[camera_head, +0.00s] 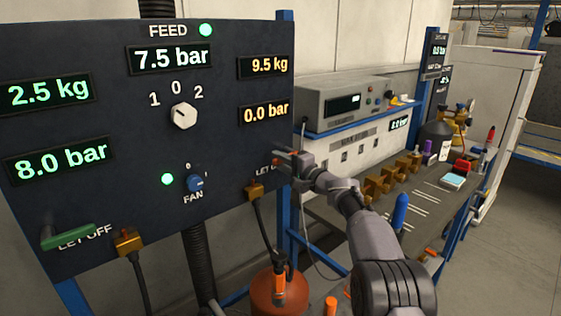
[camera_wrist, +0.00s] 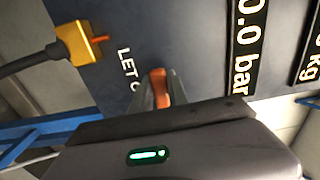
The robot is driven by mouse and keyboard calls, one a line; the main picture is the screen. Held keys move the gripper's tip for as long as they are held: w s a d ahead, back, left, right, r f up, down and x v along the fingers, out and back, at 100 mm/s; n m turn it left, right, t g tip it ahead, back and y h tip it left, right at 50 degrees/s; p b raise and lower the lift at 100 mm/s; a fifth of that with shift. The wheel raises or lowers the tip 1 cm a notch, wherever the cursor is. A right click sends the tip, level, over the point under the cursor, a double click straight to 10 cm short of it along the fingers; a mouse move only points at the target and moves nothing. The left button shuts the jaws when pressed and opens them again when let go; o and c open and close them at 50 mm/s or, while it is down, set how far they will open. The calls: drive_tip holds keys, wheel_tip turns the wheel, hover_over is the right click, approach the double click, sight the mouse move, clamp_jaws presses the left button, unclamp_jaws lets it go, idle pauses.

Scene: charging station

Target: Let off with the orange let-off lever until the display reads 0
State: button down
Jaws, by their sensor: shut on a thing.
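The orange let-off lever (camera_wrist: 158,86) sits on the dark panel beside the partly hidden "LET O…" label, and my gripper (camera_wrist: 157,93) is shut on it in the wrist view. In the head view my gripper (camera_head: 292,161) is at the panel's right edge and largely hides the lever. The orange-lit display (camera_head: 265,112) above it reads 0.0 bar; it also shows in the wrist view (camera_wrist: 246,45). Another orange-lit display (camera_head: 263,66) reads 9.5 kg.
The panel also carries a green let-off lever (camera_head: 67,235), a feed knob (camera_head: 184,116) and a blue fan knob (camera_head: 196,183). A brass connector (camera_head: 254,191) with a hose is just below my gripper. A red cylinder (camera_head: 280,293) stands below. A workbench (camera_head: 425,215) with tools is right.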

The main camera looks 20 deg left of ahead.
drive_tip(key=c, duration=1.3)
unclamp_jaws()
drive_tip(key=shift+w+f, duration=0.1)
drive_tip(key=shift+w, duration=0.05)
drive_tip(key=v, duration=1.7)
drive_tip(key=shift+s+d, duration=0.15)
drive_tip(key=shift+s, duration=0.1)
